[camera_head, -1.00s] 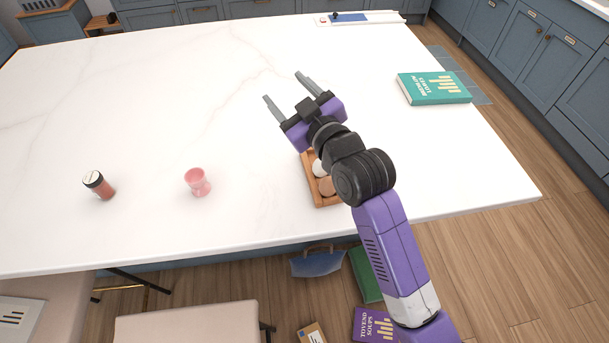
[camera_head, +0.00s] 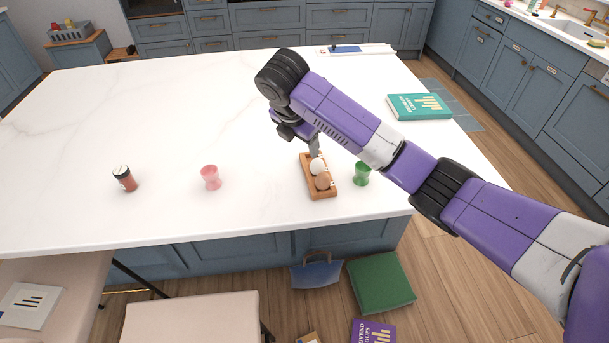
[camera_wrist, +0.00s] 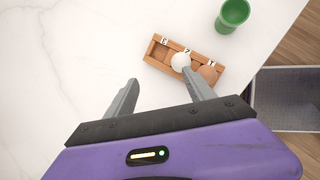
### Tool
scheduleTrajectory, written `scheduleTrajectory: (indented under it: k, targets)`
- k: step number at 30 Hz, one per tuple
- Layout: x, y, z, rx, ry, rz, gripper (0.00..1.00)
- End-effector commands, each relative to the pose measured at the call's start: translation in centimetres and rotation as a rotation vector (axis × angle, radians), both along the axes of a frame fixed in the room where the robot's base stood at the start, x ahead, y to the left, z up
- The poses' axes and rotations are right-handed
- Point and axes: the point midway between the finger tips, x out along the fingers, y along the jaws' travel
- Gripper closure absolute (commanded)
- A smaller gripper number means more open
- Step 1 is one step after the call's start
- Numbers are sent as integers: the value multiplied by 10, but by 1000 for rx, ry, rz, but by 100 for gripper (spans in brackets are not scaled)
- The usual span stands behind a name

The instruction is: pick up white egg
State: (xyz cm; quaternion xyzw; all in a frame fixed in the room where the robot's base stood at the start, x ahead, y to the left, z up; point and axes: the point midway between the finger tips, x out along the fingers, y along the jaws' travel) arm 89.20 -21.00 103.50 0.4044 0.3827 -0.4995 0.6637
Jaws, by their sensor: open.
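The white egg (camera_head: 317,167) sits in a wooden egg tray (camera_head: 322,194) on the white island, beside a brown egg (camera_head: 322,181). In the wrist view the white egg (camera_wrist: 181,61) is in the tray's middle place, with the brown egg (camera_wrist: 208,74) in the place to its right. The left place looks empty. My gripper (camera_wrist: 160,88) is open and empty, pointing down above the counter near the tray. The tip of its right finger appears close to the white egg in the wrist view; I cannot tell whether it touches.
A green cup (camera_head: 362,174) stands just right of the tray. A green book (camera_head: 419,106) lies at the right. The counter's front edge is close to the tray.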

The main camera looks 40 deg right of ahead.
Motion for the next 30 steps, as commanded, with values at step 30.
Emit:
scheduleTrajectory:
  k: [30]
  targets:
    - [-25, -35, -75, -33, 152, 96, 37]
